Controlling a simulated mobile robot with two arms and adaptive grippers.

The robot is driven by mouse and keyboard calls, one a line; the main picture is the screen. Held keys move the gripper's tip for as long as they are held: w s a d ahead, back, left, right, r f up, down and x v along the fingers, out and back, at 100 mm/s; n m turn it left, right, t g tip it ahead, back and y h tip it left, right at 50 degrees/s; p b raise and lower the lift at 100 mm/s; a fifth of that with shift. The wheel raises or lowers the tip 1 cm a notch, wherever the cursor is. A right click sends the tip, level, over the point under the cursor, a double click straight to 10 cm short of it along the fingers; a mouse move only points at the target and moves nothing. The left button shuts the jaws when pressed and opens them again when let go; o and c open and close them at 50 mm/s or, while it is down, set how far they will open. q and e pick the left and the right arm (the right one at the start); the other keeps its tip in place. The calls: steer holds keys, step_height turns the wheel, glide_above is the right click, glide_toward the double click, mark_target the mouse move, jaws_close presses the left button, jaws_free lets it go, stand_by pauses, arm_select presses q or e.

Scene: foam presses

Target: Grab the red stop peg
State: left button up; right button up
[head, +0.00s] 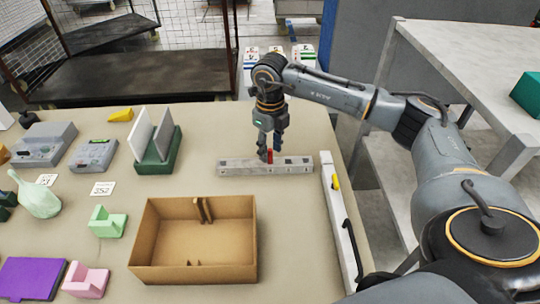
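The red stop peg (270,156) stands upright at a grey metal bar (238,167) with several dark holes, which lies on the table. My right gripper (269,150) points straight down over the bar. One of its fingers is on each side of the peg. The peg is partly hidden by the fingers, and I cannot tell whether they touch it. My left gripper is not in view.
An open cardboard box (150,233) stands in front of the bar. A grey rail (330,192) with a yellow part and a black handle runs along the table's right side. A green holder (155,160) with upright grey plates is to the left.

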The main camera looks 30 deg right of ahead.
mark_target(270, 159)
step_height(270, 159, down, 2)
steer(key=shift+f, duration=0.15)
jaws_close()
steer(key=shift+w, duration=0.1)
